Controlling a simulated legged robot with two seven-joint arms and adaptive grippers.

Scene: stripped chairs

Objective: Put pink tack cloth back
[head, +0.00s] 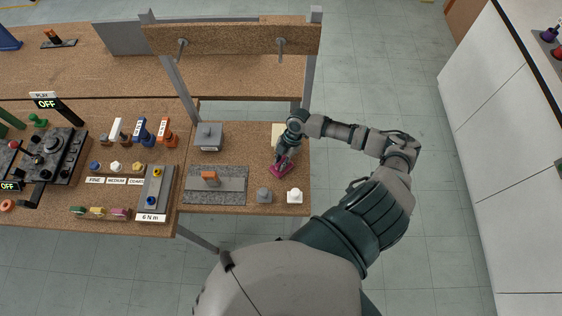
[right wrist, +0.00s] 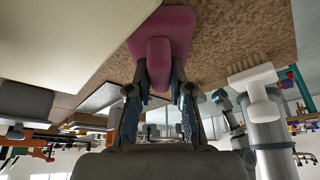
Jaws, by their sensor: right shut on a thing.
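The pink tack cloth (head: 278,171) lies at the right part of the brown bench, below my right gripper. My right gripper (head: 283,158) points down at it and is shut on it. In the right wrist view the cloth (right wrist: 160,60) shows as a flat pink pad with a raised middle part between the two fingertips (right wrist: 158,88). The pad appears to touch or lie just over the bench top; I cannot tell which. My left gripper is not in view.
A cream block (head: 277,132) lies beside my right gripper. A grey block (head: 264,195) and a white one (head: 294,196) stand near the front edge. A grey plate (head: 230,184) with an orange-topped piece is to the left. A cross board (head: 232,39) spans posts behind.

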